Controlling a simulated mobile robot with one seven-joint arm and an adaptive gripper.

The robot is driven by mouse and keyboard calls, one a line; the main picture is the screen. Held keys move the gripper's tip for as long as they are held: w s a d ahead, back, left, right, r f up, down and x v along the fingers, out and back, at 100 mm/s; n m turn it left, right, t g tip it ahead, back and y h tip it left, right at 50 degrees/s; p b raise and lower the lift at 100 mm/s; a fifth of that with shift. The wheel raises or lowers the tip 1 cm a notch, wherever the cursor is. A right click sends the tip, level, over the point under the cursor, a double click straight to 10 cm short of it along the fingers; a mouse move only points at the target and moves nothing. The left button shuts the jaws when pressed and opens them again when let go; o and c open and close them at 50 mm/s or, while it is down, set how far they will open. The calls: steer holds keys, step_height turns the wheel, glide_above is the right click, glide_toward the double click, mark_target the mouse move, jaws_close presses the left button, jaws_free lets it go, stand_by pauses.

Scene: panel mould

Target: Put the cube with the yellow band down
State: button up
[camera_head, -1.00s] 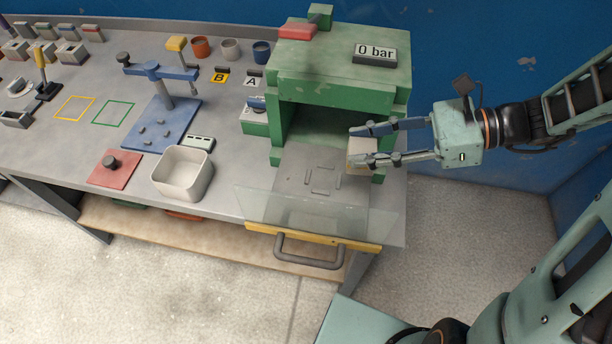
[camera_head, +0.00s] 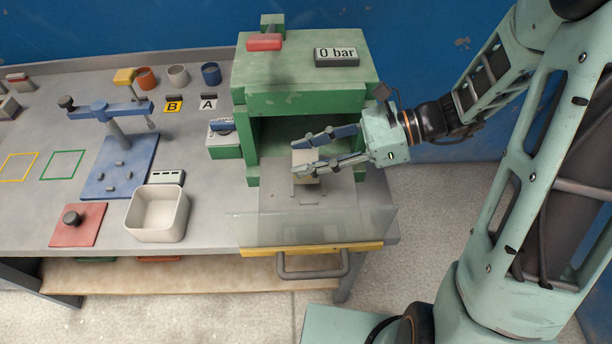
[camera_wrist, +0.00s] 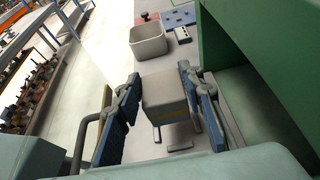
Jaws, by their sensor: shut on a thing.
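My gripper (camera_head: 313,157) is shut on a beige-grey cube (camera_head: 305,163) at the mouth of the green press. In the wrist view the cube (camera_wrist: 165,97) sits between the two blue finger pads, with a thin yellowish band low on its side. The grey plate with raised marks (camera_head: 285,200) lies below the cube in the press opening. I cannot tell whether the cube touches the plate.
A clear guard (camera_head: 315,228) with a yellow edge and grey handle (camera_head: 312,272) is in front. A white bin (camera_head: 157,213), a blue fixture (camera_head: 118,168) and a red plate (camera_head: 78,225) stand to the left.

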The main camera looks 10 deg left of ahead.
step_height(320, 180, down, 5)
steer(key=shift+f, duration=0.1)
steer(key=shift+s+d+f, duration=0.1)
steer(key=shift+f, duration=0.1)
steer(key=o, duration=1.3)
steer(key=shift+f, duration=0.1)
steer(key=shift+o, duration=0.2)
steer(key=shift+r, duration=0.2)
steer(key=v, duration=1.2)
steer(key=shift+b, duration=0.3)
